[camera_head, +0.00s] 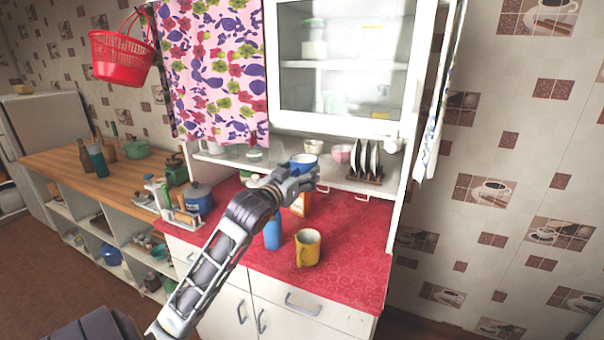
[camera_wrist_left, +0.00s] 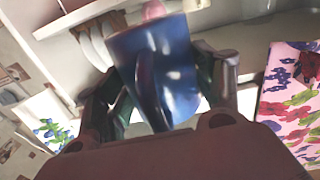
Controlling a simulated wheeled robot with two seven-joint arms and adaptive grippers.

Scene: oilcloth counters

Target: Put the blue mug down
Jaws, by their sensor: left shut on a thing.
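The blue mug (camera_wrist_left: 165,70) is between the two fingers of my left gripper (camera_wrist_left: 165,85) in the left wrist view, with its handle towards the camera. In the head view, my left gripper (camera_head: 302,180) is shut on the blue mug (camera_head: 303,160) above the back of the red counter (camera_head: 345,265). The mug appears raised, near the height of the cabinet's lower shelf. Most of its body is hidden behind the gripper in the head view. My right gripper is not in view.
A yellow mug (camera_head: 308,248) and a blue cylindrical thing (camera_head: 272,234) stand on the red counter. A blue pot (camera_head: 199,197) is at its left. Plates in a rack (camera_head: 368,162) and a pink bowl (camera_head: 342,153) are on the shelf. The counter's right part is clear.

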